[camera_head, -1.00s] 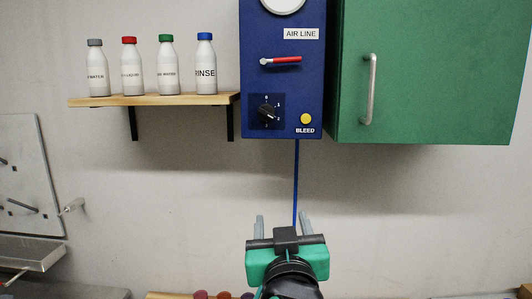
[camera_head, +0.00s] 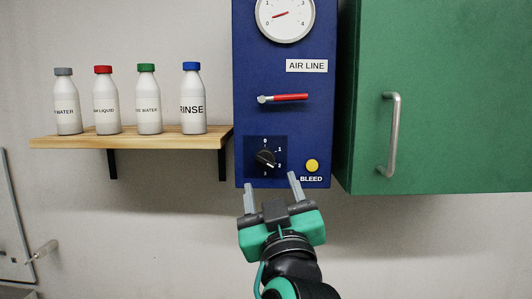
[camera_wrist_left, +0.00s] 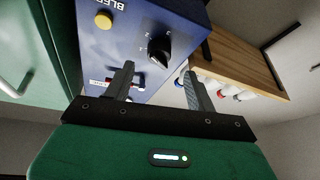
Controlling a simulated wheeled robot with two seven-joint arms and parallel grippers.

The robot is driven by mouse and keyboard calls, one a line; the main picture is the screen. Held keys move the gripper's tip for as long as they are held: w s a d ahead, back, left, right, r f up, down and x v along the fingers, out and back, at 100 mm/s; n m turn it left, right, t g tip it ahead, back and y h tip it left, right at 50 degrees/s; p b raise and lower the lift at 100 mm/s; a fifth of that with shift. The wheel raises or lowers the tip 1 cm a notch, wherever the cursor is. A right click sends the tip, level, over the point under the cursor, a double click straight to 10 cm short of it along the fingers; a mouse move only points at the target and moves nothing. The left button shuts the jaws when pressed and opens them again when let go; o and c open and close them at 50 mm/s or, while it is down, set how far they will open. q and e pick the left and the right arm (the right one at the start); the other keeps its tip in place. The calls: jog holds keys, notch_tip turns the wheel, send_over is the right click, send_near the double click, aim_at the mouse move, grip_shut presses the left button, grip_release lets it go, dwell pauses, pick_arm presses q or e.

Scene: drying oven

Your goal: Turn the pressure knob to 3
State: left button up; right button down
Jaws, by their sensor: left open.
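The black pressure knob (camera_head: 265,158) sits on a dark square plate with numbers on the lower left of the blue air line panel (camera_head: 284,133). Its pale pointer mark seems to face the lower right, near the 2, but is too small to be sure. The knob also shows in the left wrist view (camera_wrist_left: 158,48), beyond my fingertips. My left gripper (camera_head: 271,184) is open and empty, just below the knob in the head view, with its two fingers spread. The left wrist view shows both fingers (camera_wrist_left: 158,73) apart with nothing between them. My right gripper is not in view.
A yellow bleed button (camera_head: 312,165) is right of the knob. A red lever (camera_head: 290,97) and a gauge (camera_head: 285,14) are above. A green cabinet (camera_head: 450,100) stands to the right, a wooden shelf (camera_head: 70,143) with several bottles to the left.

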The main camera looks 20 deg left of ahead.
aim_at(267, 166)
pick_arm(q)
jog(key=x, duration=0.1)
jog(key=p+x, duration=0.1)
jog(key=x, duration=0.1)
jog(key=shift+s+r+p, duration=0.1)
jog(key=shift+r+p, duration=0.2)
jog(key=shift+r, duration=0.05)
jog(key=shift+p+x, duration=0.65)
jog(key=shift+x, duration=0.3)
jog(key=shift+w+a, duration=0.25)
jog(key=shift+w, duration=0.45)
jog(key=c, duration=1)
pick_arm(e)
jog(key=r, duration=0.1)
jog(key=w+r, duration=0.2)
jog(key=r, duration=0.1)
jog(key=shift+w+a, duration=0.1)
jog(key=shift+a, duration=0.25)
